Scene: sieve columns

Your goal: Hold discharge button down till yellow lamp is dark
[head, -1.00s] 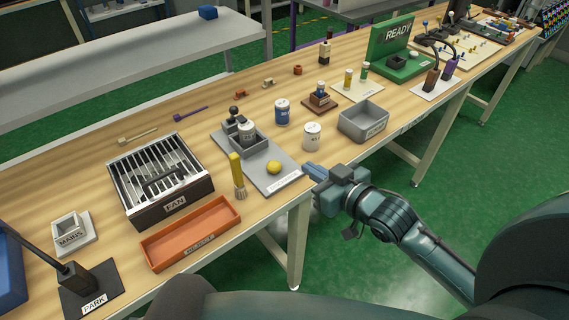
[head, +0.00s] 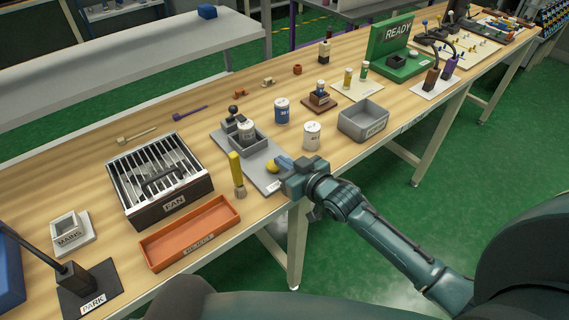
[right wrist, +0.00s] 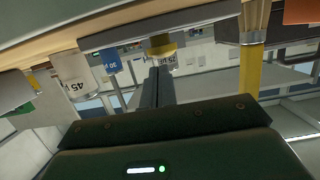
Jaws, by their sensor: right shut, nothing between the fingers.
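A grey plate (head: 262,178) on the bench carries a grey socket holding a white jar (head: 246,131) and a round yellow dome (head: 272,168) near its front label. I cannot tell whether the dome is the button or the lamp, or whether it is lit. My right gripper (head: 283,162) is shut and empty, its fingertips beside and slightly above the dome, covering part of it. In the right wrist view the closed fingers (right wrist: 158,86) point at the yellow dome (right wrist: 161,45). I cannot tell whether they touch it. My left gripper is not in view.
A white jar (head: 312,135), a blue-labelled jar (head: 282,111) and a grey bin (head: 363,121) stand to the right. A fan box (head: 160,178) and an orange tray (head: 190,234) lie left.

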